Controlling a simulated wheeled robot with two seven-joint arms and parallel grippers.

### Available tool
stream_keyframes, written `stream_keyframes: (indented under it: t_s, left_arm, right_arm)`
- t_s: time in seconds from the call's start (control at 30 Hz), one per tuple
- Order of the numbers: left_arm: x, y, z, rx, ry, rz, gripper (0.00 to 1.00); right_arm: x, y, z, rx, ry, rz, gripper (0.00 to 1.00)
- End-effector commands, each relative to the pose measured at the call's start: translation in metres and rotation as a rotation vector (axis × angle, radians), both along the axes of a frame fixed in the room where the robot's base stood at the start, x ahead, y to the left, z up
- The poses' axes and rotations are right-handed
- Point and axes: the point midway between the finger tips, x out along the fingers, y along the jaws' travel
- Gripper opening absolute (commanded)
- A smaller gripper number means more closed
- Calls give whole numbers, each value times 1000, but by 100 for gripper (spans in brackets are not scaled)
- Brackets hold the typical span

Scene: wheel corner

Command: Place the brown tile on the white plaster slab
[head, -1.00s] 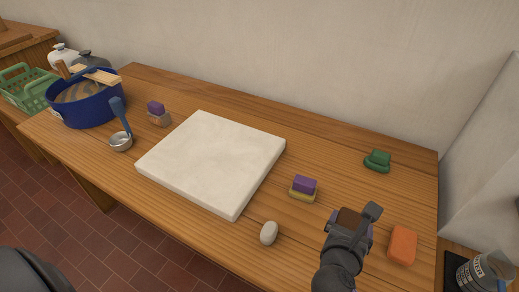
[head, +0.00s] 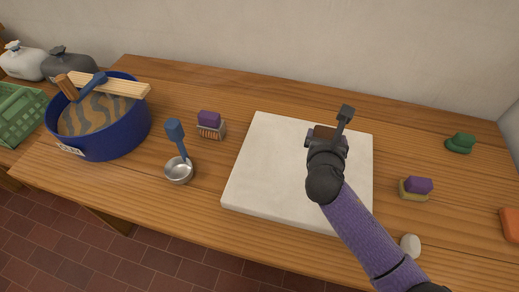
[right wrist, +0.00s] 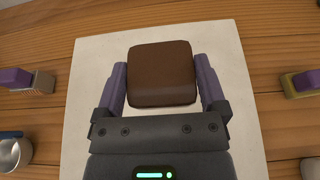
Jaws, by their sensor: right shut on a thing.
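The white plaster slab (head: 265,170) lies flat on the wooden table, right of the picture's middle in the head view. It also fills much of the right wrist view (right wrist: 90,80). My right gripper (head: 325,133) is over the slab. It is shut on the brown tile (right wrist: 161,73), with one finger on each side. In the head view the tile is mostly hidden behind the gripper. I cannot tell whether the tile touches the slab or hangs above it. My left gripper is not in view.
A blue bucket (head: 118,138) and a steel ladle (head: 179,171) stand left of the slab, near a purple-topped brush (head: 210,124). A purple-and-yellow sponge (head: 416,188), white stone (head: 410,245), green object (head: 460,143) and orange block (head: 510,224) lie to the right.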

Motion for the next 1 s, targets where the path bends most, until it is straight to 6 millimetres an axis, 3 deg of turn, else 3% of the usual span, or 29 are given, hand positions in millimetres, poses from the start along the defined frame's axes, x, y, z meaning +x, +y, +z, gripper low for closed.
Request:
stream_keyframes:
  t_s: [0.07, 0.3, 0.5, 0.83, 0.87, 0.9, 1.0]
  left_arm:
    - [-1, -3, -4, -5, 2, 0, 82]
    - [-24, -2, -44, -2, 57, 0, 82]
    - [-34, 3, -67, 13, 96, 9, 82]
    - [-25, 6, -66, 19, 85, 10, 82]
    - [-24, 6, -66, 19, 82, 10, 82]
    - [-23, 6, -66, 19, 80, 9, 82]
    - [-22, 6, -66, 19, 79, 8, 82]
  right_arm:
    - [0, -2, -5, -1, 0, -4, 23]
    - [-1, -2, -67, 1, 8, -4, 23]
    - [0, -2, -103, -1, 5, -2, 23]
    - [0, -2, -102, 0, 1, -3, 23]
    - [0, -2, -103, 0, 1, -3, 93]
    - [0, -2, -102, 0, 1, -3, 100]
    - [0, -2, -102, 0, 1, -3, 100]
